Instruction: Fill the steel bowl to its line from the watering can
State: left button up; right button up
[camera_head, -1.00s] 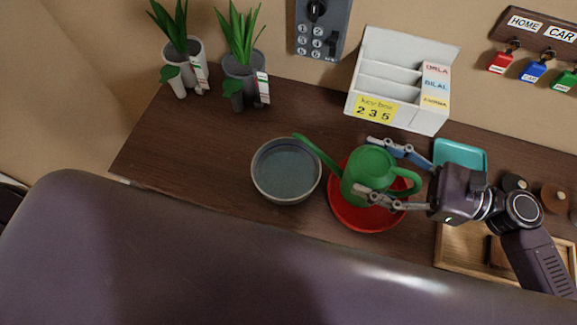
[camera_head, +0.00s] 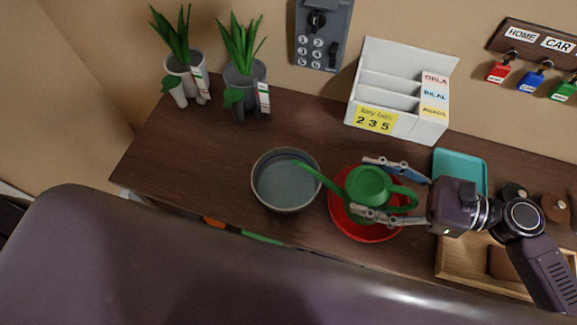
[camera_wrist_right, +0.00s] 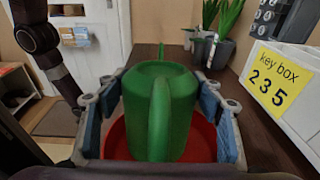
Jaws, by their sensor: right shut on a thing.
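The steel bowl (camera_head: 262,194) stands on the dark wooden top; I cannot make out its line or water level. The green watering can (camera_head: 369,184) is right of it, over a red dish (camera_head: 378,234). Its spout reaches left, with the tip over the bowl's far rim area. I see no water stream. My right gripper (camera_head: 366,187) is shut on the can, one finger on each side of its body. In the right wrist view the can (camera_wrist_right: 172,110) fills the space between the blue finger pads, its handle toward the camera. My left gripper is not in view.
A white key box (camera_head: 402,90) stands behind the can. Two potted plants (camera_head: 188,82) stand at the back left. A teal tray (camera_head: 461,166) and a wooden tray (camera_head: 465,262) are at the right. The top left of the bowl is clear.

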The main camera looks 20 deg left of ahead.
jog(key=shift+r+h+p, duration=0.15)
jog(key=shift+h+p, duration=0.15)
jog(key=shift+p, duration=0.05)
jog(key=shift+a+r+h+p, duration=0.15)
jog(key=shift+r+h+p, duration=0.4)
jog(key=shift+p, duration=0.7)
jog(key=shift+a+f, duration=0.1)
jog(key=shift+f, duration=0.1)
jog(key=shift+f+b, duration=0.35)
jog(key=shift+r, duration=0.15)
jog(key=shift+a+r+h+p, duration=0.1)
jog(key=shift+r+h+p, duration=0.2)
jog(key=shift+p, duration=0.75)
dwell(0.8)
